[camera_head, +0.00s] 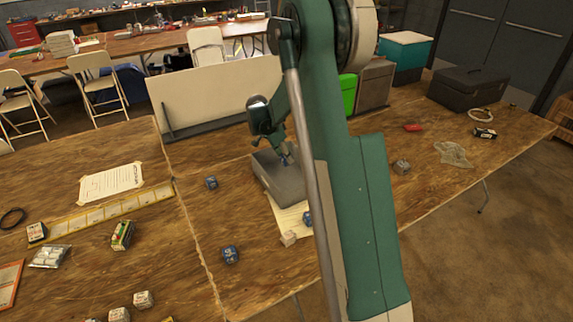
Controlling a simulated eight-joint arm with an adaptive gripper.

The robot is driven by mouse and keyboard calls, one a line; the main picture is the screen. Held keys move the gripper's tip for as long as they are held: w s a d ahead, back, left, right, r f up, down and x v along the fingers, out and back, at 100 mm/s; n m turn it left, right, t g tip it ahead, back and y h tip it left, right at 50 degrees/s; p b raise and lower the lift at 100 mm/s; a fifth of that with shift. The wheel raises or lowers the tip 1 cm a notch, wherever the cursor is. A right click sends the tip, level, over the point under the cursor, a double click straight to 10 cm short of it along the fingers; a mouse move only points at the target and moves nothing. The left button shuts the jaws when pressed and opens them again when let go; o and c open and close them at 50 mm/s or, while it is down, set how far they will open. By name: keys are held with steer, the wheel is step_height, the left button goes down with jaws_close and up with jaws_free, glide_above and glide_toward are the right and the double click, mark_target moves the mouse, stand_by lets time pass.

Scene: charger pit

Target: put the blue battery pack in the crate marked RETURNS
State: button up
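My gripper (284,160) points down over a grey block-like box (280,185) on the wooden table. A small bit of blue shows at its fingertips; I cannot tell whether they hold it. Small dark blue blocks, possibly battery packs, lie on the table: one left of the grey box (211,183), one nearer the front (230,254), and one beside my arm (307,217), partly hidden. A bright green crate (348,94) and a grey-brown crate (375,84) stand behind my arm. No RETURNS marking is readable on either.
A teal box (405,52) and a black case (467,89) stand at the back right. A white panel (215,97) stands behind the grey box. Pale blocks (143,299), a yellow ruler strip (110,210) and a paper sheet (111,183) lie at left. My arm hides the middle.

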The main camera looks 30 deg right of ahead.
stand_by(0.3)
steer(key=b, duration=0.1)
glide_above(290, 179)
steer(key=a, duration=0.2)
steer(key=shift+f, duration=3.15)
steer(key=shift+f, duration=0.1)
steer(key=shift+f+b, duration=0.45)
steer(key=shift+f, duration=1.3)
steer(key=shift+f, duration=0.15)
steer(key=o, duration=1)
